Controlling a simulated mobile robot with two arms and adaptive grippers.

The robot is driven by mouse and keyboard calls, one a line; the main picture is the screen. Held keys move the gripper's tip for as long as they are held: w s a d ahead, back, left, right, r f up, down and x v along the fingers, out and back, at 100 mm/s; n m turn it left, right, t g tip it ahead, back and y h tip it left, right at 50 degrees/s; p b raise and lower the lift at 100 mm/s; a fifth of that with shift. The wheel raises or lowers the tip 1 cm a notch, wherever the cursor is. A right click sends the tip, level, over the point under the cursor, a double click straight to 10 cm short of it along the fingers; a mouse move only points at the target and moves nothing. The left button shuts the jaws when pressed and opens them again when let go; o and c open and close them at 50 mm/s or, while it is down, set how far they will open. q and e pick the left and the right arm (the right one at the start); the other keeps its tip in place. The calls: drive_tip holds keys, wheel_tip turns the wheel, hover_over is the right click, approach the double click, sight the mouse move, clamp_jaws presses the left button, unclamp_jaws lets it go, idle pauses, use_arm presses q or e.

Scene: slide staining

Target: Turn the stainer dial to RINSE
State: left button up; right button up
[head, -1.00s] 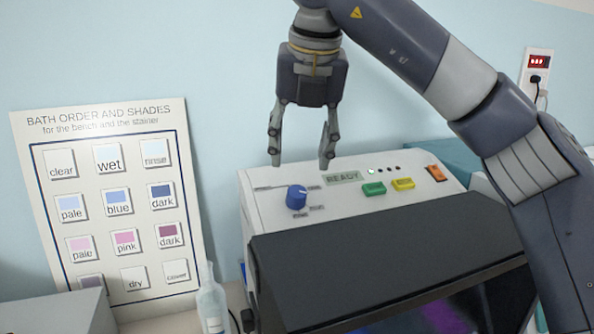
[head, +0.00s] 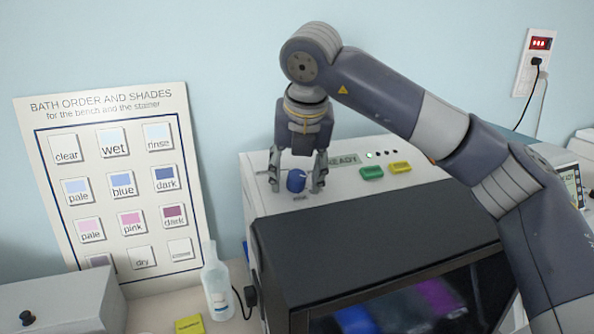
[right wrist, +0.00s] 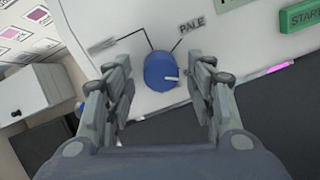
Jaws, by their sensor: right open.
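The stainer (head: 256,205) is a pale box with a dark front hood (head: 370,235), standing against the wall. Its blue dial (head: 296,180) is on the sloped top panel; it also shows in the right wrist view (right wrist: 160,70), with a white pointer mark toward its right side. A label there reads PALE; the other labels are hidden or too small to read. My right gripper (head: 298,188) is open, its fingers on either side of the dial. In the right wrist view (right wrist: 163,98) gaps show between both fingers and the dial. My left gripper is not in view.
A clear bottle (head: 217,285) and a grey box (head: 62,305) stand at left. A shade chart (head: 110,185) leans on the wall.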

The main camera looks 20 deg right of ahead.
drive_tip(key=c, duration=1.1)
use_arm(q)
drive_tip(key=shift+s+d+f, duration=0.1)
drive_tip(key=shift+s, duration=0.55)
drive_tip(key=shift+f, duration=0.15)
